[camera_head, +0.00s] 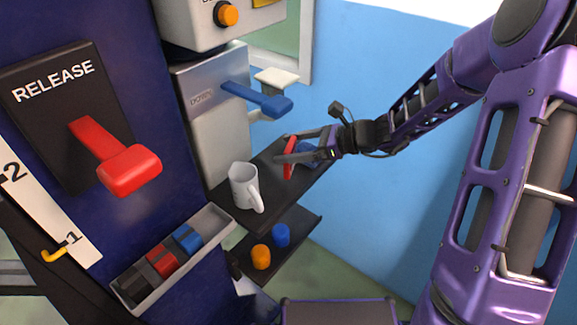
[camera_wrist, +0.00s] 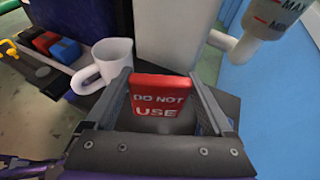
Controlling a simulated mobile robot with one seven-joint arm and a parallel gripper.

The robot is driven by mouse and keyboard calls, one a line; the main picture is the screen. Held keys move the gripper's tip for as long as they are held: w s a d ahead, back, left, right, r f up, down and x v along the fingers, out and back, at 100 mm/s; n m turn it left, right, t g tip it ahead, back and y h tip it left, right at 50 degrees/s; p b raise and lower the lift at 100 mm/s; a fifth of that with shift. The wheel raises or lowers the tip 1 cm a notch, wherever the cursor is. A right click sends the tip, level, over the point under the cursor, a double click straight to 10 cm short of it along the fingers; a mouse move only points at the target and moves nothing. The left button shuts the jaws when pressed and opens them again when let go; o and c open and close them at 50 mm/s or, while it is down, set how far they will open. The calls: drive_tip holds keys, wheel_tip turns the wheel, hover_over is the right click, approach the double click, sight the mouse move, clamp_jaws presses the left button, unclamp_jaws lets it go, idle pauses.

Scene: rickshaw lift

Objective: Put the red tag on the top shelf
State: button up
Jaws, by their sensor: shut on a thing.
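The red tag (camera_wrist: 160,97) is held between my gripper's fingers. In the wrist view it faces me and reads "DO NOT USE". In the head view the red tag (camera_head: 289,158) appears as a thin red strip between the fingertips of my gripper (camera_head: 290,150). My gripper (camera_wrist: 165,98) is shut on it. The tag is over or close to the dark upper shelf (camera_head: 268,212), right of the white mug (camera_head: 244,187). I cannot tell whether the tag touches the shelf. The mug (camera_wrist: 103,66) is left of the tag in the wrist view.
A lower shelf (camera_head: 284,262) holds an orange and a blue cylinder. A grey tray (camera_head: 128,293) with black, red and blue blocks is at the left. A blue lever (camera_head: 258,99) and a red RELEASE lever (camera_head: 115,157) stick out.

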drive_tip(key=shift+f+b, duration=0.45)
drive_tip(key=shift+f, duration=1.7)
drive_tip(key=shift+f, duration=0.2)
drive_tip(key=o, duration=1.1)
drive_tip(key=shift+r, duration=0.15)
drive_tip(key=shift+d+r, duration=0.15)
drive_tip(key=p+v, duration=0.1)
drive_tip(key=v, duration=1)
drive_tip(key=shift+s+d+r+p, duration=0.15)
drive_tip(key=shift+d+r+p, duration=0.1)
drive_tip(key=shift+p, duration=0.15)
